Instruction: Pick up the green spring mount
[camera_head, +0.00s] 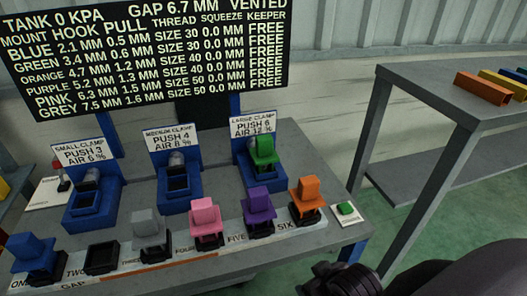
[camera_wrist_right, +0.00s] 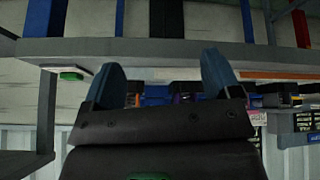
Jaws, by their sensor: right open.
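The green spring mount (camera_head: 263,150) sits in the blue large clamp (camera_head: 256,174) at the back right of the bench, under its label plate. My right arm comes in from the lower right of the head view, and its dark end is in front of the bench, well apart from the green mount. In the right wrist view my right gripper (camera_wrist_right: 160,84) shows two blue fingers spread wide, with nothing held between them. That view looks upside down and I cannot pick out the green mount there. My left gripper is not in view.
Blue (camera_head: 34,252), grey (camera_head: 148,223), pink (camera_head: 206,213), purple (camera_head: 258,200) and orange (camera_head: 306,188) mounts stand along the front; slot two (camera_head: 101,257) is empty. The small (camera_head: 93,197) and medium (camera_head: 178,184) clamps hold no coloured mount. A green button (camera_head: 346,208) is at right.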

